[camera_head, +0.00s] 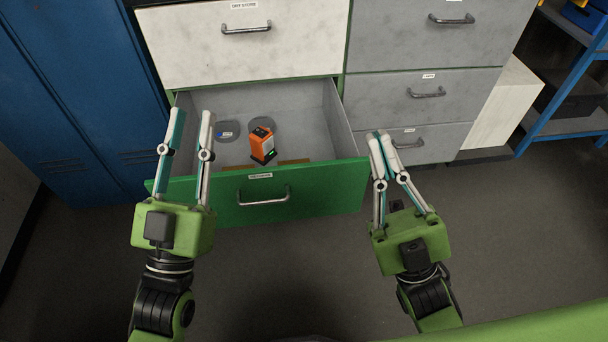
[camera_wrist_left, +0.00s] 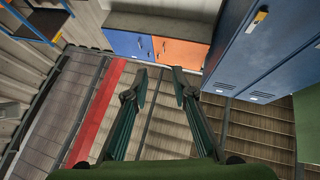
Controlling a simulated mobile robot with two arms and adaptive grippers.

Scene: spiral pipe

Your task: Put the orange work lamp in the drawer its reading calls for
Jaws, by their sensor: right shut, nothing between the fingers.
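The orange work lamp (camera_head: 264,145) stands inside the open lower-left drawer (camera_head: 325,187), which has a green front and grey inner walls. The lamp has a dark top and dark base, with a small green glow low on one side. No gripper touches it. My left gripper (camera_head: 191,113) is open and empty, its fingers over the drawer's left front part, left of the lamp. Its parted fingers also show in the left wrist view (camera_wrist_left: 159,75). My right gripper (camera_head: 379,136) is shut and empty at the drawer's right front corner.
A grey disc (camera_head: 228,131) lies in the drawer left of the lamp. A shut white drawer labelled "DRY STORE" (camera_head: 280,55) is above. Shut grey drawers (camera_head: 460,90) stand to the right, blue lockers (camera_head: 85,90) to the left. The floor in front is clear.

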